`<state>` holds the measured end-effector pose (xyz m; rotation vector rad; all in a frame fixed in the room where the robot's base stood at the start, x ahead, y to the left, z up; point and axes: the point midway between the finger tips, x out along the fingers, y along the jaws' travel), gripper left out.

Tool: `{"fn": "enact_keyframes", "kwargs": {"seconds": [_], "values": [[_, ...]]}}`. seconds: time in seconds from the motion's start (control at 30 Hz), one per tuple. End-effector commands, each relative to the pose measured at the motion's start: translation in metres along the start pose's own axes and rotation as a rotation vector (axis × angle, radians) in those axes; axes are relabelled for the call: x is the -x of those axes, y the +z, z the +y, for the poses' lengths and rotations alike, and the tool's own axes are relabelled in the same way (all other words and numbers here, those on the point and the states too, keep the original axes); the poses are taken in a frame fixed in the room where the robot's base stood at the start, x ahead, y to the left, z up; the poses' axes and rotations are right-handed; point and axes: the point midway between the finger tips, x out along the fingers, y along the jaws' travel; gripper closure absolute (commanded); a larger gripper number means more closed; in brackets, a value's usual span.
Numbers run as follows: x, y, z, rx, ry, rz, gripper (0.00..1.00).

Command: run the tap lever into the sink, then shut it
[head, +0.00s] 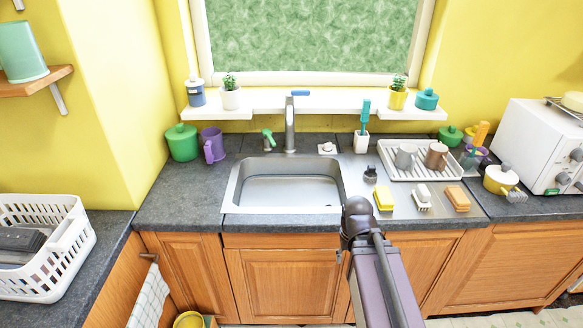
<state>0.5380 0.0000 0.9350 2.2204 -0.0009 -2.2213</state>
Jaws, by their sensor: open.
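The tap (290,128) stands upright behind the sink, in front of the window sill. Its blue lever (300,93) sits at the top and points to the right. The steel sink (229,196) is set in the dark counter below the tap. Its basin looks empty, and I see no clear stream of water. My arm rises from the bottom right of centre, and its dark end lies at the counter's front edge, right of the sink. I cannot make out my gripper's fingers; no part of my arm touches the tap.
A green-topped dispenser (268,139) stands left of the tap. A yellow sponge (383,198), a brush (422,197) and a dish rack (398,174) with mugs are to the right. A purple mug (213,146) and green canister (182,143) stand left. The space above the sink is clear.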

Motion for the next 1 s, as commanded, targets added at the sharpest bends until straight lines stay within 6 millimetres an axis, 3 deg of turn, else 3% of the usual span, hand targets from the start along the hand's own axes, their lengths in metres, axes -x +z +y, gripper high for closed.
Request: {"fn": "enact_keyframes", "kwargs": {"seconds": [0.37, 0.53, 0.77, 1.0], "values": [[0.001, 0.000, 0.000, 0.000, 0.000, 0.000, 0.43], [0.012, 0.000, 0.000, 0.000, 0.000, 0.000, 0.43], [0.045, 0.000, 0.000, 0.000, 0.000, 0.000, 0.43], [0.092, 0.000, 0.000, -0.001, 0.000, 0.000, 0.43]]}}
